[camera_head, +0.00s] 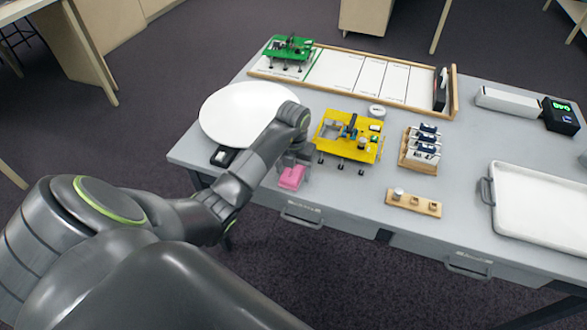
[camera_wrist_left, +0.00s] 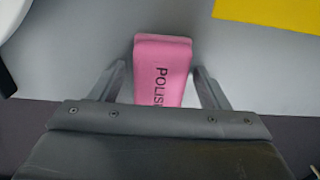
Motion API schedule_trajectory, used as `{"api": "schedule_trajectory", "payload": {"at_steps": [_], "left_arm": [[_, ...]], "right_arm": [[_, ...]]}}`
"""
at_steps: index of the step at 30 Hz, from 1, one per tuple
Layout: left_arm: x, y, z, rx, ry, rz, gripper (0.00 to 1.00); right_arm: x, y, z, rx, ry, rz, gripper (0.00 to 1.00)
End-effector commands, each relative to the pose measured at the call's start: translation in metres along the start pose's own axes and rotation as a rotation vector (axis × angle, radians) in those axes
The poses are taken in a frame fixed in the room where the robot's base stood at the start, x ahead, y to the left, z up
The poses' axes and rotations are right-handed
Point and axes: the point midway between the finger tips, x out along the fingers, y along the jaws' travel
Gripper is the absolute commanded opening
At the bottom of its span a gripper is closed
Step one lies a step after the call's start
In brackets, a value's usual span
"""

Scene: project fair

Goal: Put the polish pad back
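The polish pad (camera_head: 291,177) is a pink block near the front edge of the grey table. My left gripper (camera_wrist_left: 160,72) is open, with one finger on each side of the pad and narrow gaps between. In the head view my left gripper (camera_head: 294,163) is over the pad from the far side. I cannot tell whether the pad is lifted or resting on the table. My right gripper is in neither view.
A yellow board on legs (camera_head: 349,136) stands just right of the pad. A white round disc (camera_head: 232,112) and a small black box (camera_head: 223,157) lie to the left. A wooden rack (camera_head: 419,151), a wooden strip (camera_head: 414,204) and a white tray (camera_head: 545,213) are farther right.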

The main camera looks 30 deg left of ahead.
Motion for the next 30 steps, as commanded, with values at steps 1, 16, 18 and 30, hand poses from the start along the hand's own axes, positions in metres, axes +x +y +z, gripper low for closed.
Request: {"api": "schedule_trajectory", "payload": {"at_steps": [1, 16, 18, 30], "left_arm": [[0.0, 0.0, 0.0, 0.0, 0.0, 0.0, 0.72], [-0.028, 0.001, 0.001, 0.002, -0.006, 0.001, 0.72], [-0.044, 0.0, 0.002, 0.001, -0.008, 0.001, 0.72], [-0.112, 0.0, 0.0, -0.001, 0.0, 0.0, 0.72]], "right_arm": [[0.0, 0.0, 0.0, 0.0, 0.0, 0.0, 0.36], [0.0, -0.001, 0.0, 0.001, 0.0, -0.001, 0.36], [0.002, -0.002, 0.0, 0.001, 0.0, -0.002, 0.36], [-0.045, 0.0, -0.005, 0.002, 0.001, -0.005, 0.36]]}}
